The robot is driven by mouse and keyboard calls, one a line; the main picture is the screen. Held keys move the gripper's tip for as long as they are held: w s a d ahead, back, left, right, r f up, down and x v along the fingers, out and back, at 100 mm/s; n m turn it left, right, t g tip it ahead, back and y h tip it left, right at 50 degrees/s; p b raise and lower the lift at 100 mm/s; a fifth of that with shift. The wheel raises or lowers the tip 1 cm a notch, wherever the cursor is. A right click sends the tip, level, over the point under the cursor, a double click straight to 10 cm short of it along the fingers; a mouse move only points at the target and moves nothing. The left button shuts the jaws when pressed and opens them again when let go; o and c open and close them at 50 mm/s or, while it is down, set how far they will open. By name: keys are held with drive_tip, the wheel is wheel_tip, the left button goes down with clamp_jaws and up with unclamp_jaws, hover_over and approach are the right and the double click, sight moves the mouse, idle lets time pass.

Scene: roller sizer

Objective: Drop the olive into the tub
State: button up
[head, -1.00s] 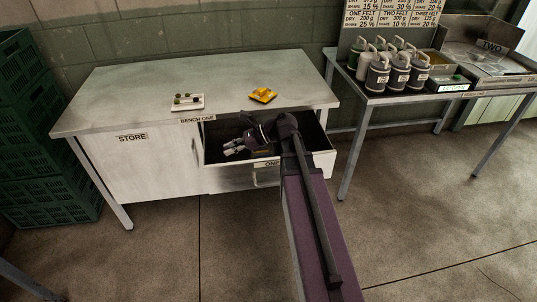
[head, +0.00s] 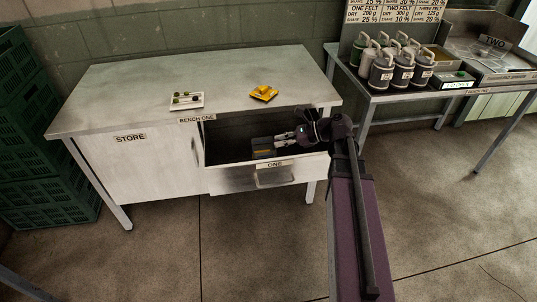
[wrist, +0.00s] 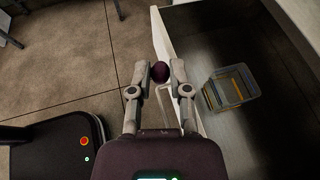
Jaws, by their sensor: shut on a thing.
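My gripper (wrist: 160,72) is shut on a dark purple olive (wrist: 160,71), held between the fingertips in the wrist view. In the head view my gripper (head: 284,139) is at the open drawer (head: 225,145) of bench one, near its right part; the olive cannot be made out there. A small see-through tub (wrist: 249,87) with yellowish and grey strips showing in it stands on the drawer floor, right of my fingertips in the wrist view. It also shows in the head view (head: 263,149), just left of my fingertips.
A white tray (head: 187,107) with small dark and green round things and a yellow dish (head: 264,93) are on bench one (head: 120,90). Grey canisters (head: 381,73) stand on the right-hand table. The drawer front (head: 290,177) is a raised edge beside the tub.

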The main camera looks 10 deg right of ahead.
drive_tip(key=shift+d, duration=0.1)
idle(0.3)
drive_tip(key=shift+w+f, duration=0.1)
drive_tip(key=shift+w, duration=0.1)
drive_tip(key=w+f+b, duration=0.2)
drive_tip(key=w+b, duration=0.1)
drive_tip(key=w, duration=0.6)
drive_tip(key=w+f+m+t+b, duration=0.1)
drive_tip(key=w+f+b, duration=0.2)
drive_tip(key=w, duration=0.6)
drive_tip(key=shift+w+d+f+m+t+h, duration=0.2)
drive_tip(key=shift+d+f+m+t+h, duration=0.1)
drive_tip(key=shift+d+f, duration=0.1)
drive_tip(key=shift+f, duration=0.1)
drive_tip(key=shift+f+b, duration=2.85)
drive_tip(key=shift+b, duration=0.1)
